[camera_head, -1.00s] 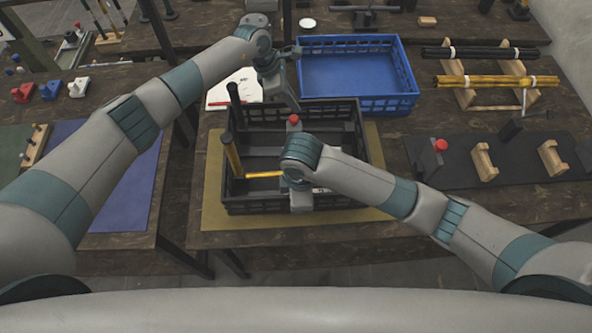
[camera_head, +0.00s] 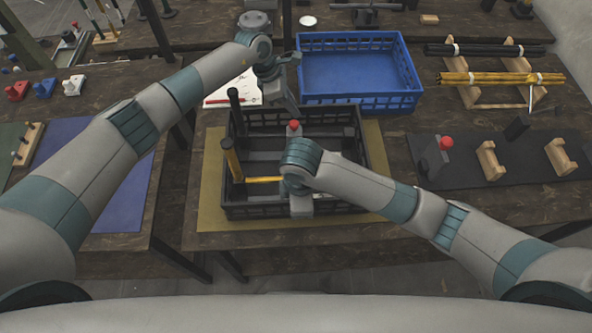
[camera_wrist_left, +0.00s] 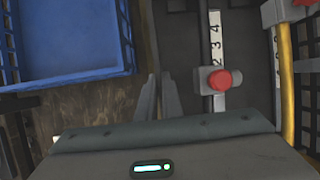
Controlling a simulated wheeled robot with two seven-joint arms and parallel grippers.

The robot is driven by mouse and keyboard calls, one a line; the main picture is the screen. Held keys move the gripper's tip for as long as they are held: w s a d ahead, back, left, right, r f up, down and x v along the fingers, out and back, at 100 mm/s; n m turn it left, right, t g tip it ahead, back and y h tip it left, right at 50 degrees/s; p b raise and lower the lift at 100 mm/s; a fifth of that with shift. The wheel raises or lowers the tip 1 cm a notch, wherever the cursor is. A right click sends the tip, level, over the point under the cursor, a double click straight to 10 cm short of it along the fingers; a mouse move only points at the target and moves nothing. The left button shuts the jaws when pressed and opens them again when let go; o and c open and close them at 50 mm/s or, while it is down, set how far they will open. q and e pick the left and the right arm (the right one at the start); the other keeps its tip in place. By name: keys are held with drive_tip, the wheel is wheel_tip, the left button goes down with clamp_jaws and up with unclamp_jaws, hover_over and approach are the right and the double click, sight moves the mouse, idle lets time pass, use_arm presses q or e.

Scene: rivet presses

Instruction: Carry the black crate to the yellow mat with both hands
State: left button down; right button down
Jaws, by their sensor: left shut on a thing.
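The black crate (camera_head: 245,211) is over the yellow mat (camera_head: 211,190), with mat showing on its left, right and near sides. I cannot tell whether its base touches the mat. It holds a black-handled tool (camera_head: 235,108), a yellow-handled tool (camera_head: 231,160) and a part with a red knob (camera_head: 294,126). My left gripper (camera_head: 287,108) is shut on the crate's far wall; its fingers (camera_wrist_left: 160,98) show in the left wrist view. My right gripper (camera_head: 301,206) points down at the near wall; its fingertips are hidden, so its jaws cannot be judged.
A blue crate (camera_head: 360,101) stands just behind the black crate. A white sheet (camera_head: 232,90) lies to its left. Racks with black rods (camera_head: 485,49) and yellow rods (camera_head: 500,78) and a dark mat with fixtures (camera_head: 460,170) are at the right. A blue mat (camera_head: 125,205) lies left.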

use_arm(q)
drive_tip(key=shift+f, duration=0.15)
use_arm(e)
drive_tip(key=shift+f, duration=0.25)
use_arm(q)
drive_tip(key=c, duration=1.9)
unclamp_jaws()
drive_tip(key=shift+s, duration=0.1)
use_arm(e)
drive_tip(key=c, duration=1.9)
unclamp_jaws()
drive_tip(key=shift+r, duration=0.1)
use_arm(q)
drive_tip(key=v, duration=1.2)
use_arm(e)
drive_tip(key=shift+r, duration=0.1)
wheel_tip(320, 180, up, 10)
drive_tip(key=shift+w+f, duration=0.1)
drive_tip(key=shift+f, duration=0.05)
drive_tip(key=shift+r, duration=1.05)
use_arm(q)
drive_tip(key=shift+d, duration=0.1)
